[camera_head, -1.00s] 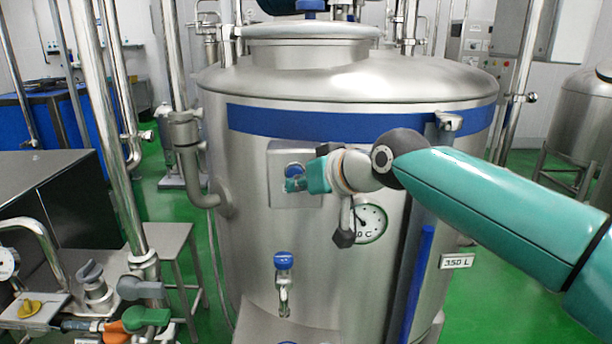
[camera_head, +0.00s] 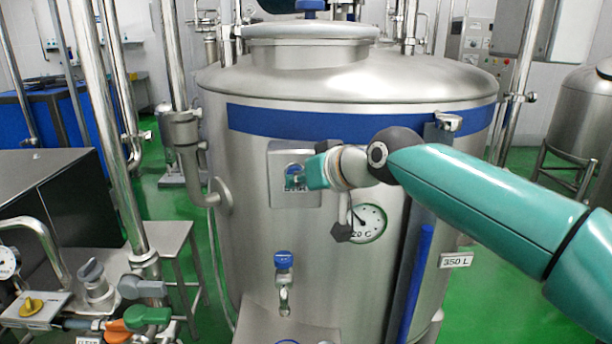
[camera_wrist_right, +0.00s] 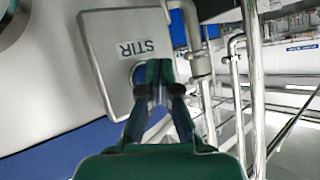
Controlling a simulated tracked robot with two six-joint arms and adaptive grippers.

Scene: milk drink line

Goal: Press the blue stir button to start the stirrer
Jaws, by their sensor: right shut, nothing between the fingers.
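The blue stir button (camera_head: 293,168) sits on a square grey panel (camera_head: 310,197) on the front of the steel tank. My right gripper (camera_head: 294,183) is shut and empty, with its fingertips at the button and covering its lower part. In the right wrist view the panel (camera_wrist_right: 105,52) carries an upside-down STIR label. There the shut fingers (camera_wrist_right: 158,72) point at the button and hide most of it; a pale rim shows beside them. I cannot tell whether the fingertips touch the button. My left gripper is out of view.
A round temperature gauge (camera_head: 369,222) sits just below my right wrist. A blue-topped tap (camera_head: 283,262) is lower on the tank. A steel pipe (camera_head: 205,165) stands left of the panel. Valves with coloured handles (camera_head: 150,317) are at the lower left.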

